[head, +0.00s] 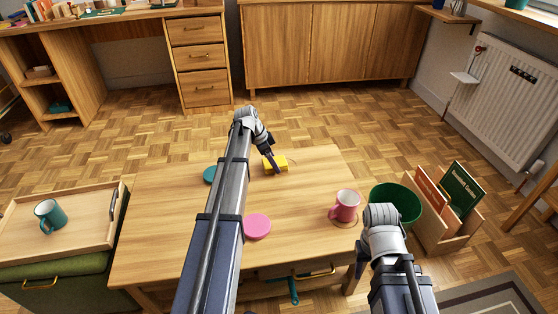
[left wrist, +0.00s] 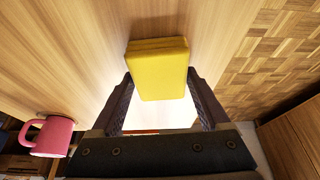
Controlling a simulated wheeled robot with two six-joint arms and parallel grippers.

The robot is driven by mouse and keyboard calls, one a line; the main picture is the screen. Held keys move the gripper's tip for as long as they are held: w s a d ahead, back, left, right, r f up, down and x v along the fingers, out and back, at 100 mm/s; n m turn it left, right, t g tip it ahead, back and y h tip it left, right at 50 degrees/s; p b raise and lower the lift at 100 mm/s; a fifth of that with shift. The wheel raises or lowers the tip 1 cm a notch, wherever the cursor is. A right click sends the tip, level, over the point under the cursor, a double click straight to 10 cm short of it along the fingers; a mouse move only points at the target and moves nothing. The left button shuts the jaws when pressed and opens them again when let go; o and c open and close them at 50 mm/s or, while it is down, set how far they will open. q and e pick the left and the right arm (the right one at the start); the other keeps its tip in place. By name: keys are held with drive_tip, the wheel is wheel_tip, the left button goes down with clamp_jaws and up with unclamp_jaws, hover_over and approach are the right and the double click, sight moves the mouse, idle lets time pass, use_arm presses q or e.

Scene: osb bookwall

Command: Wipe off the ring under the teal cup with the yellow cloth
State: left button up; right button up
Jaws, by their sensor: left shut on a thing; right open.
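The teal cup (head: 50,216) stands upright on a wooden tray at the left, apart from the table. My left gripper (head: 273,163) is shut on the yellow cloth (head: 279,166), low at the table's far part. In the left wrist view the folded, block-like cloth (left wrist: 160,72) sits between both fingers (left wrist: 160,95). A faint curved mark (head: 293,160) shows on the wood just right of the cloth; the cloth may hide part of it. My right gripper (head: 359,262) is open and partly hidden by its own wrist, near the table's front right corner.
On the table (head: 165,215) are a pink mug (head: 346,205) with a brown round patch under it, a pink disc (head: 257,226) and a teal disc (head: 209,174), partly behind my left arm. A green bin (head: 396,200) and a book crate (head: 440,235) stand right.

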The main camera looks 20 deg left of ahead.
sight(283, 161)
use_arm(q)
drive_tip(key=shift+s+a+r, duration=0.1)
drive_tip(key=shift+a, duration=0.1)
drive_tip(key=shift+w+d, duration=0.5)
drive_tip(key=shift+d, duration=0.3)
drive_tip(key=shift+w+d, duration=0.45)
drive_tip(key=shift+d, duration=0.35)
drive_tip(key=shift+w+d, duration=0.6)
drive_tip(key=shift+d, duration=0.35)
drive_tip(key=shift+w+d, duration=0.6)
drive_tip(key=shift+d, duration=0.3)
drive_tip(key=shift+f, duration=0.2)
drive_tip(key=shift+s, duration=0.1)
drive_tip(key=shift+s, duration=0.1)
drive_tip(key=shift+s+a, duration=0.55)
drive_tip(key=shift+a, duration=0.35)
drive_tip(key=shift+s+a, duration=0.5)
drive_tip(key=shift+a, duration=0.35)
